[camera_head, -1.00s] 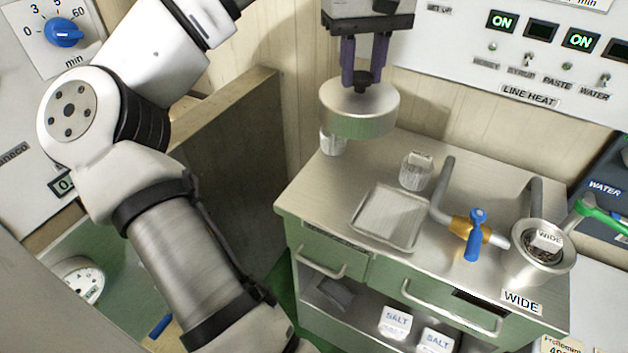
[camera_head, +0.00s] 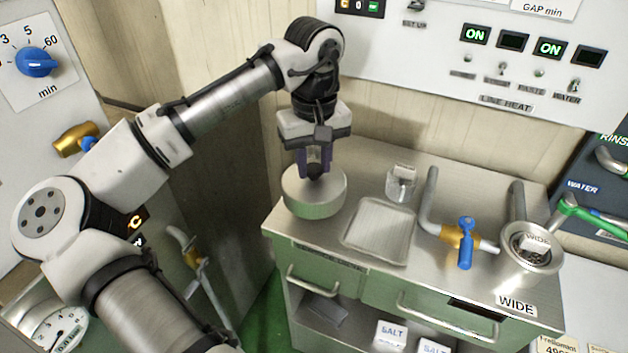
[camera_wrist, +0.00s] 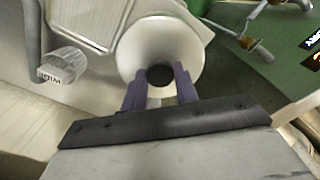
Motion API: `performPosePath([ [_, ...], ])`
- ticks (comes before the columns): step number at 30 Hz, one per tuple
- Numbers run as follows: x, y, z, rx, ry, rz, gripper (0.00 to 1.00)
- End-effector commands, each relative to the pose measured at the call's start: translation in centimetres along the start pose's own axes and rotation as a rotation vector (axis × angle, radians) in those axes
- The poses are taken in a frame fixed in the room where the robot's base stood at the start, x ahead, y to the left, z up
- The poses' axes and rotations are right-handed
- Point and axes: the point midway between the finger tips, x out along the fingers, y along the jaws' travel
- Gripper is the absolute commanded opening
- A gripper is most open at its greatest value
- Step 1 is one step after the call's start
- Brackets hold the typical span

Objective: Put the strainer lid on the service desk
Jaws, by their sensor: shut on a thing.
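The strainer lid (camera_head: 314,196) is a round silver metal lid with a small dark knob on top. My gripper (camera_head: 316,172) is shut on that knob from above, its purple fingers on either side. The lid is level over the left end of the service desk (camera_head: 362,158), a steel-topped green cabinet; I cannot tell whether it touches the top. In the wrist view the lid (camera_wrist: 178,48) shows as a pale disc below my gripper (camera_wrist: 160,82), with the desk's edge close beside it.
A shallow metal tray (camera_head: 381,231) lies just right of the lid. A small glass jar (camera_head: 401,183) stands behind the tray. Salt boxes (camera_head: 389,334) sit on the shelf below.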

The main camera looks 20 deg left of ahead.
Motion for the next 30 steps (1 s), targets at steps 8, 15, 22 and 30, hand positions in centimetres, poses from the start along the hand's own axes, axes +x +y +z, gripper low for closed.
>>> performPosePath([
  [8,2.8,0.0,0.0,0.0,-0.002,-0.001,0.0],
  [15,5.2,0.0,0.0,0.0,0.001,0.0,0.0],
  [22,5.3,0.0,0.0,0.0,0.001,0.001,0.0],
  [30,5.6,0.0,0.0,0.0,0.0,0.0,0.49],
])
